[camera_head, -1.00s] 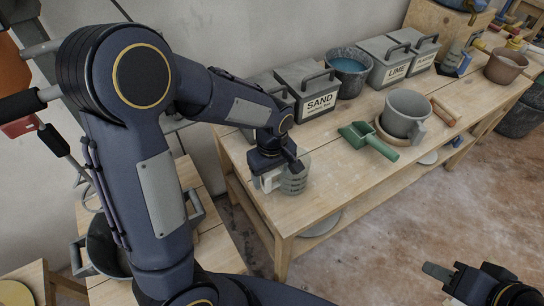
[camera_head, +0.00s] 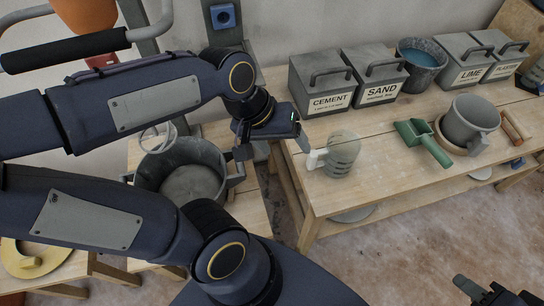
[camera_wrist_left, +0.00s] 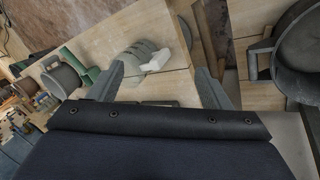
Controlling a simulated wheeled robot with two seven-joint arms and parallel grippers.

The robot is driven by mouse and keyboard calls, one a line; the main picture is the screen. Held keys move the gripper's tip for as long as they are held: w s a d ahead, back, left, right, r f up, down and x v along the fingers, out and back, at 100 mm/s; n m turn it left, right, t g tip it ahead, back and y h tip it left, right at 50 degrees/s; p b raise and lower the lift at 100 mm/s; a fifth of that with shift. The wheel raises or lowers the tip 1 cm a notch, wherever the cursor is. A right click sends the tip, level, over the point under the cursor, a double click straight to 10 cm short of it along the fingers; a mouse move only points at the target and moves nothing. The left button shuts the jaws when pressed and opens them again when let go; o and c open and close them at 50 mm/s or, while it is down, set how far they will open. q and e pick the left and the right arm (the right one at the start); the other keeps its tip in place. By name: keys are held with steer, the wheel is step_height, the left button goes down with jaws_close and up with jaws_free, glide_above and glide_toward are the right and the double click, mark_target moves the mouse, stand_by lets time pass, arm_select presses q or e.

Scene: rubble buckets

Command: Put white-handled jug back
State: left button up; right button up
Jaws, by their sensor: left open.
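The jug (camera_head: 344,155) is clear-grey with markings and a white handle (camera_head: 316,158). It stands upright near the left end of the workbench, handle towards the left. My left gripper (camera_head: 273,148) is open and empty, just left of the handle, with one finger near it in the picture. In the left wrist view, the jug (camera_wrist_left: 138,50) and its white handle (camera_wrist_left: 157,63) lie beyond the open fingers of my left gripper (camera_wrist_left: 160,70). My right gripper (camera_head: 468,288) is at the bottom right, partly cut off; its opening is unclear.
A green scoop (camera_head: 422,141) and a grey pot (camera_head: 468,124) stand to the right of the jug. Cement (camera_head: 321,84) and sand (camera_head: 374,76) boxes stand behind. A dark bucket (camera_head: 182,170) sits left on a lower table. Bare bench top surrounds the jug.

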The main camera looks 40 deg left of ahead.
arm_select(q)
steer(key=s+m, duration=0.1)
steer(key=s+m+t, duration=0.1)
steer(key=s, duration=0.1)
steer(key=s+m+t, duration=0.1)
steer(key=s, duration=0.1)
steer(key=shift+d+f, duration=0.25)
steer(key=shift+f, duration=0.05)
